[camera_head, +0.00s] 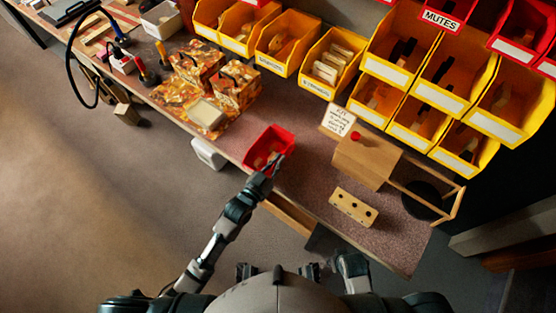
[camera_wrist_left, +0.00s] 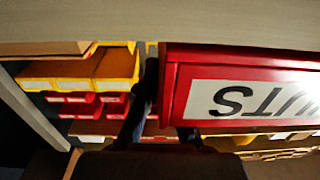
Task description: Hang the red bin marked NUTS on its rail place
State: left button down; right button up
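The red NUTS bin (camera_head: 262,143) is near the front edge of the bench in the head view, its open top facing up. Small pieces seem to lie in it. In the left wrist view the bin (camera_wrist_left: 190,60) fills the upper right, and its white NUTS label (camera_wrist_left: 255,100) reads upside down. My left gripper (camera_head: 277,162) is at the bin's right front corner. In the wrist view its two dark fingers (camera_wrist_left: 164,118) stand apart at the bin's edge. Whether they clamp it is unclear. The bin's rail place cannot be made out.
Yellow bins (camera_head: 327,62) line the back, with red bins (camera_head: 441,15) above at right. Patterned boxes (camera_head: 236,84) stand left of the NUTS bin. A wooden box (camera_head: 366,160), a small card (camera_head: 338,119) and a holed block (camera_head: 353,207) are at right.

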pick_arm(q)
jog(key=shift+d, duration=0.4)
pick_arm(e)
jog(key=shift+d, duration=0.3)
pick_arm(q)
jog(key=shift+r, duration=0.1)
jog(key=shift+a+r+p, duration=0.3)
jog(key=shift+r+p, duration=0.15)
jog(key=shift+p, duration=0.15)
jog(key=shift+d+r+p, duration=0.2)
jog(key=shift+r+p, duration=0.3)
jog(key=shift+p, duration=0.05)
jog(key=shift+a+r+p, duration=0.1)
jog(key=shift+r+p, duration=0.4)
jog(key=shift+p, duration=0.1)
pick_arm(e)
jog(key=shift+w+a+r, duration=0.1)
jog(key=shift+w+r, duration=0.1)
jog(key=shift+r, duration=0.8)
jog(key=shift+w+r, duration=0.2)
jog(key=shift+r, duration=0.8)
